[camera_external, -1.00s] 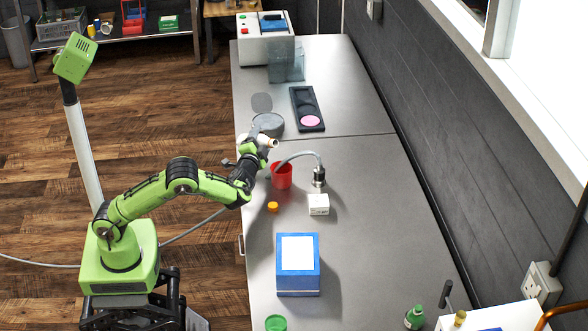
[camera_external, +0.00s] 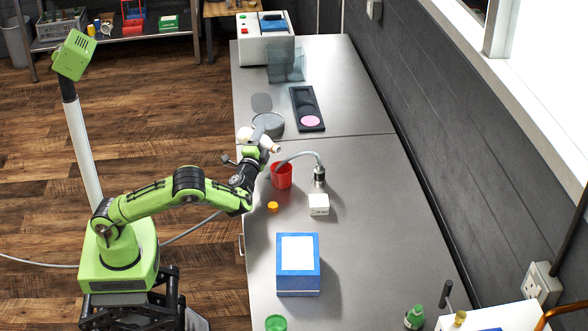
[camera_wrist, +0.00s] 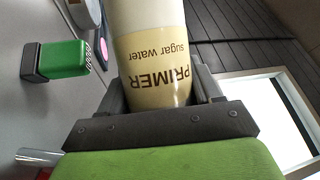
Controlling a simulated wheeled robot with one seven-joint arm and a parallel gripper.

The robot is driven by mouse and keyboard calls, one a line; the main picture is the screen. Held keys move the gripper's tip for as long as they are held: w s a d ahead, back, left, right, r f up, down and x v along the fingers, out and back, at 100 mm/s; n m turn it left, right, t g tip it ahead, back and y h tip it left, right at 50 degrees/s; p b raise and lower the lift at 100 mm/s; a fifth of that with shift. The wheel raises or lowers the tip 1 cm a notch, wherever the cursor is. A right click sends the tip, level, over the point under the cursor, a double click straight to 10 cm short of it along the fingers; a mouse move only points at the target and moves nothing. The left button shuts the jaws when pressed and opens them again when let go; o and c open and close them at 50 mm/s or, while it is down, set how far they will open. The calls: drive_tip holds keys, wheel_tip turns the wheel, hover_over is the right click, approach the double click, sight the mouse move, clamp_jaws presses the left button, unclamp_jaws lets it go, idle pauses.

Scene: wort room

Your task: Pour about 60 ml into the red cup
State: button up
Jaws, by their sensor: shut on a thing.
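The red cup (camera_external: 282,176) stands on the grey bench, with the curved grey spout of a small metal fitting (camera_external: 319,176) reaching toward its rim. My gripper (camera_external: 257,148) is up and to the left of the cup, shut on a white and cream bottle (camera_external: 270,145). In the wrist view, the bottle (camera_wrist: 155,65) sits between the fingers, labelled "PRIMER sugar water". Whether liquid is flowing, and the level in the cup, cannot be seen.
An orange cap (camera_external: 272,207), a white box (camera_external: 318,204) and a blue box (camera_external: 298,281) lie nearer on the bench. A round grey disc (camera_external: 268,124) and a black tray (camera_external: 307,108) with a pink disc are behind.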

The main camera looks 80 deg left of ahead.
drive_tip(key=shift+f+m+t, duration=0.3)
drive_tip(key=shift+f+m, duration=0.05)
drive_tip(key=shift+m, duration=0.05)
idle(0.4)
drive_tip(key=shift+s+a+m, duration=0.1)
drive_tip(key=shift+s+m, duration=0.05)
drive_tip(key=shift+m, duration=0.15)
drive_tip(key=shift+s+a, duration=0.15)
drive_tip(key=shift+a, duration=0.05)
drive_tip(key=shift+s+a, duration=0.1)
drive_tip(key=shift+m+t, duration=0.5)
drive_tip(key=shift+m, duration=0.2)
idle(1.6)
